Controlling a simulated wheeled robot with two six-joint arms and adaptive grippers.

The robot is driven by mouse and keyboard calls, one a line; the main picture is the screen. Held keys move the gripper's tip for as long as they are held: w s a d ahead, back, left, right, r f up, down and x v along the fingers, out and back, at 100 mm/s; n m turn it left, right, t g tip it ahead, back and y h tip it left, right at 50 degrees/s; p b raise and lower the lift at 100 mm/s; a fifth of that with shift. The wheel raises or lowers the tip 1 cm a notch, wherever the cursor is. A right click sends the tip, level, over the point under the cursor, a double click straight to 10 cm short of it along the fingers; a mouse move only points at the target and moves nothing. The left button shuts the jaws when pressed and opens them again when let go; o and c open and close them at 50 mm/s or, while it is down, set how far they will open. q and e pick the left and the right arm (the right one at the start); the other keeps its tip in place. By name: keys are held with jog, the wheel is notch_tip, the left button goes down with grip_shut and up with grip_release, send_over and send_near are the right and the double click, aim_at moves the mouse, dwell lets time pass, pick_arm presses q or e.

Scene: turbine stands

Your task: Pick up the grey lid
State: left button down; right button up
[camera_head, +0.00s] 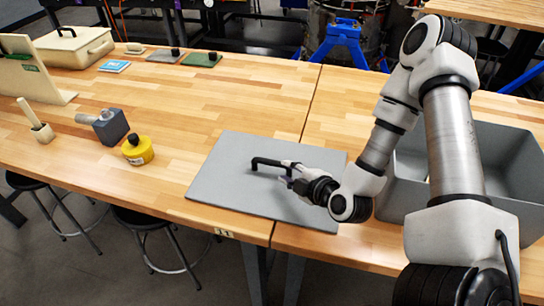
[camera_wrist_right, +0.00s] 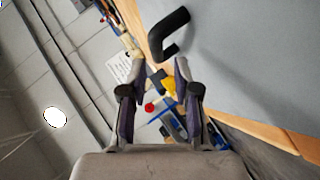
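The grey lid (camera_head: 235,190) is a flat rectangular panel lying on the wooden table, with a black bar handle (camera_head: 268,162) on top. My right gripper (camera_head: 287,172) is low over the lid, at the right end of the handle. In the right wrist view the two fingers (camera_wrist_right: 158,66) stand apart with nothing between them. The handle (camera_wrist_right: 170,32) is just beyond the fingertips there, and the grey lid (camera_wrist_right: 255,55) fills the upper right. I cannot tell whether a finger touches the handle. My left gripper is in neither view.
A grey open bin (camera_head: 510,155) stands right of the lid, partly behind my right arm. A yellow round weight (camera_head: 139,152), a dark blue block (camera_head: 110,127) and a beige lidded box (camera_head: 75,50) are to the left. Clear table lies behind the lid.

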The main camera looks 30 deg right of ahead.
aim_at(273, 164)
jog(key=shift+w+d+f+b, duration=0.15)
jog(key=shift+w+f+b, duration=0.15)
jog(key=shift+w, duration=0.3)
jog(key=shift+w+d+f+b, duration=0.2)
jog(key=shift+w+f, duration=0.1)
jog(key=shift+w, duration=0.25)
jog(key=shift+w+a+r, duration=0.1)
jog(key=shift+w+a, duration=0.15)
jog(key=shift+w, duration=0.1)
jog(key=x, duration=0.3)
jog(key=p+x, duration=0.1)
jog(key=shift+w+a+r, duration=0.1)
jog(key=shift+w+a, duration=0.25)
jog(key=shift+w+d, duration=0.1)
jog(key=shift+w, duration=0.05)
jog(key=shift+c, duration=1.4)
grip_shut()
